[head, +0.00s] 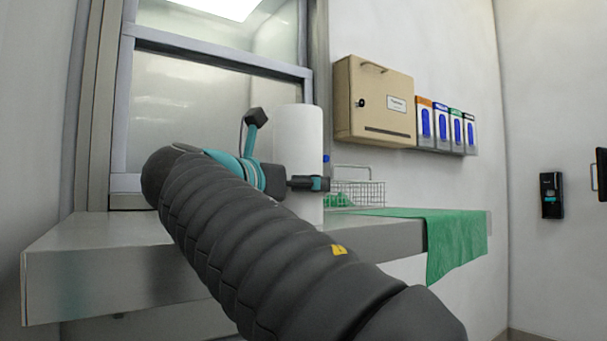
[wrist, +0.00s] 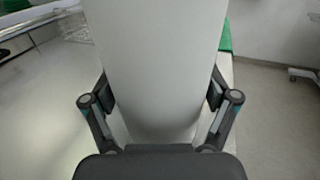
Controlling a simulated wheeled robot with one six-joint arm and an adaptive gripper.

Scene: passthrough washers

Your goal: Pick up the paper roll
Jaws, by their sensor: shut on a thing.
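The paper roll (head: 298,140) is a tall white cylinder standing upright at the counter, in front of the window. My arm crosses in front of it in the head view and hides part of its left side and lower part. In the wrist view the roll (wrist: 155,65) fills the middle, between both fingers. My gripper (wrist: 160,95) is shut on the roll, with a dark pad against each side. In the head view my gripper (head: 305,184) shows partly, with one finger across the roll. I cannot tell whether the roll's base touches the counter.
The grey counter (head: 110,262) runs under the window. A wire basket (head: 362,194) and a green cloth (head: 455,243) lie to the right of the roll. A beige wall box (head: 375,100) and several dispensers (head: 442,125) hang above. A black dispenser (head: 551,195) is on the right wall.

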